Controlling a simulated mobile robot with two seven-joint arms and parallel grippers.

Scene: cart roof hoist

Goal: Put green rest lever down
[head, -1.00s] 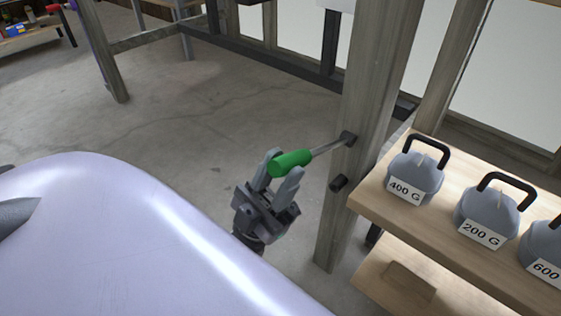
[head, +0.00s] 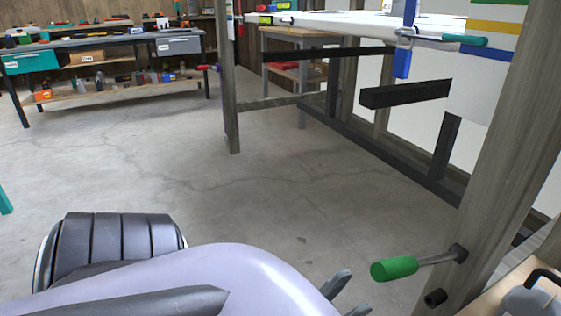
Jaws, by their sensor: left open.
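The green rest lever (head: 394,268) has a thick green handle on a thin metal rod, fixed to the wooden post (head: 505,170) at the lower right. It sticks out to the left of the post, close to level, its handle end a little lower than its pivot. My left gripper (head: 348,297) is at the bottom edge, with only its fingertips in view. The fingers are spread and empty, to the left of and below the green handle, with a gap between. The rest of that gripper is hidden or out of frame. My right gripper is not in view.
A short dark peg (head: 435,298) sticks out of the post below the lever. A grey weight (head: 525,303) stands at the lower right corner. A black beam (head: 405,92) and a white roof panel (head: 350,24) are behind. The concrete floor (head: 260,195) is clear.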

